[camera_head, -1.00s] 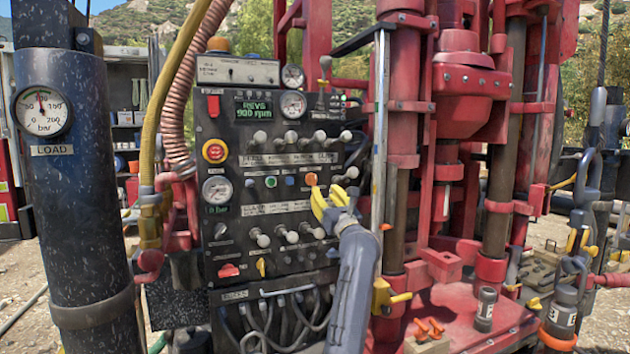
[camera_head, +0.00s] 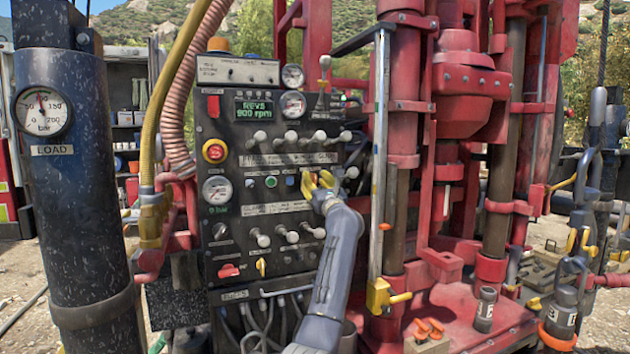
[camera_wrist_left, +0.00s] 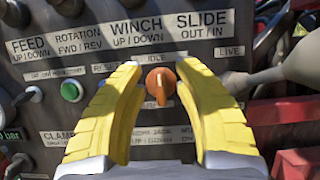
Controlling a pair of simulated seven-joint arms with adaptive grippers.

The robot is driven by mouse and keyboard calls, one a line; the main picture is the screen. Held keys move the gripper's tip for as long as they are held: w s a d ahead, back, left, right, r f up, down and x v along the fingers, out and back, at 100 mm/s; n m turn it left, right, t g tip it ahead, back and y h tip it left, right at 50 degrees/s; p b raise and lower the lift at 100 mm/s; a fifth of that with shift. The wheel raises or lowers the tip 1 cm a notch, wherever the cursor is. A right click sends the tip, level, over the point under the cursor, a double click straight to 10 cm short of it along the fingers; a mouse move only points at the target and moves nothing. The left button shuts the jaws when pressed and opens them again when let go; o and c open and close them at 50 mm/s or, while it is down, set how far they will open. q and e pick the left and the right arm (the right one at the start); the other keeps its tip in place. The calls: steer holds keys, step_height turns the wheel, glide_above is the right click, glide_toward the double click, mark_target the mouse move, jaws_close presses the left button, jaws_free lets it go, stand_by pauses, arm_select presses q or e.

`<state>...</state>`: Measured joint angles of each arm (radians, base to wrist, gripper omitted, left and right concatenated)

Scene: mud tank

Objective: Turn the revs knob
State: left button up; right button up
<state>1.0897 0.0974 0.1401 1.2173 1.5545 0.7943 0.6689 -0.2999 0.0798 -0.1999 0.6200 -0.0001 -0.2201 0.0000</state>
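The orange knob (camera_wrist_left: 160,84) is on the dark control panel (camera_head: 228,165), its grip ridge pointing roughly downward in the left wrist view. I take it as the revs knob, though its own label is partly hidden. My left gripper (camera_head: 318,178) has yellow fingers and is open, with one finger on each side of the knob in the left wrist view (camera_wrist_left: 158,68). I cannot tell whether the fingers touch it. In the head view the gripper mostly covers the knob. The green display (camera_head: 258,109) reads REVS 900 rpm. My right gripper is out of view.
A row of grey-knobbed levers (camera_head: 291,138) stands above the gripper and more levers (camera_head: 287,234) below it. A green button (camera_wrist_left: 72,90) is left of the fingers. A red emergency button (camera_head: 215,151) sits further left. The red rig mast (camera_head: 400,150) stands right of the panel.

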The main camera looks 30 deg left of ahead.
arm_select(q)
steer(key=shift+o, duration=0.3)
jaws_close()
steer(key=shift+m+t+h, duration=0.3)
steer(key=shift+m, duration=0.4)
steer(key=m+t+h, duration=0.1)
steer(key=m, duration=0.2)
steer(key=m+t+h, duration=0.1)
steer(key=m, duration=0.2)
steer(key=shift+m+h, duration=0.3)
steer(key=shift+w+d+m+t+h, duration=0.1)
steer(key=shift+m+t+h, duration=0.25)
steer(key=shift+m, duration=0.65)
steer(key=shift+w+m+t+h, duration=0.15)
steer(key=shift+m+h, duration=0.4)
steer(key=shift+m, duration=0.75)
steer(key=shift+c, duration=0.3)
jaws_free()
steer(key=shift+s+d, duration=0.1)
